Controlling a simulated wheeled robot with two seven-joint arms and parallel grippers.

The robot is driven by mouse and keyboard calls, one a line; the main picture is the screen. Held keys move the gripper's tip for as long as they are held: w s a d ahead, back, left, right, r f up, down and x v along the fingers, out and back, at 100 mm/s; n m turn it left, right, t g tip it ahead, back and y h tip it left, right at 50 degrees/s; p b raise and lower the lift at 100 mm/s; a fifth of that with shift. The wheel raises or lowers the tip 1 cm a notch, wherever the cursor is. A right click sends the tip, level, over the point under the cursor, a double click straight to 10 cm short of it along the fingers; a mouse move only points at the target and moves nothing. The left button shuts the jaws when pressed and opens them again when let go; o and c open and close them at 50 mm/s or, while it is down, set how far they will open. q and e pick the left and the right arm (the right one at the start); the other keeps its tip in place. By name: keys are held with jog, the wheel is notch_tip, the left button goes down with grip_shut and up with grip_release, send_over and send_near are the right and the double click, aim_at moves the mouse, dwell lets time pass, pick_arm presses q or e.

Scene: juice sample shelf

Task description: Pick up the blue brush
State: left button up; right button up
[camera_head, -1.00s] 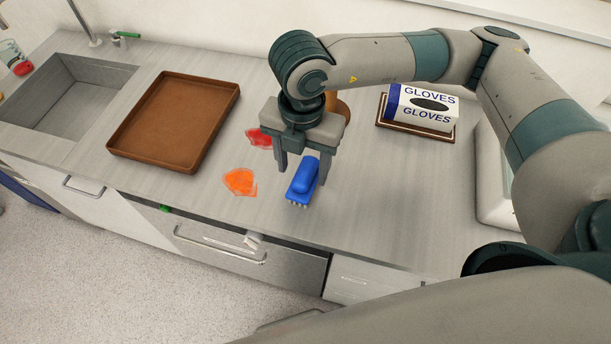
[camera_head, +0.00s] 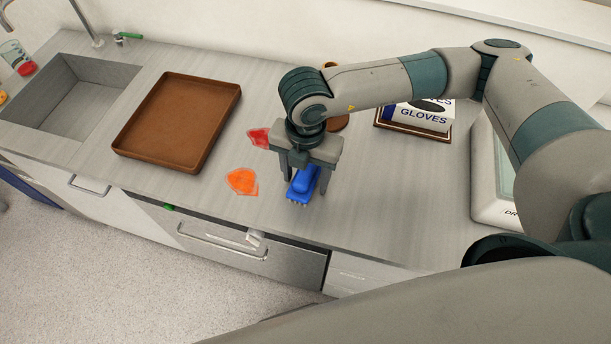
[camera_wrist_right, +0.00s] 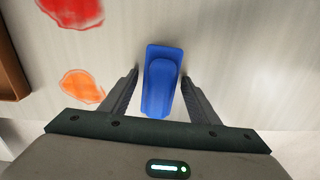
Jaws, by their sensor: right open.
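The blue brush (camera_head: 302,184) lies on the grey counter with its bristles toward the front edge. My right gripper (camera_head: 306,190) is open and low over the brush, with one finger on each side of it. In the right wrist view the brush (camera_wrist_right: 162,80) sits between the two open fingers (camera_wrist_right: 160,82), with a visible gap on both sides. The gripper's body hides part of the brush in the head view. My left gripper is not in view.
An orange stain (camera_head: 242,181) and a red stain (camera_head: 259,138) lie left of the brush. A brown tray (camera_head: 127,150) stands further left, beside the sink (camera_head: 85,100). A glove box (camera_head: 425,117) stands behind right.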

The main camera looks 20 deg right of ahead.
jog(key=c, duration=1)
jog(key=shift+r, duration=0.1)
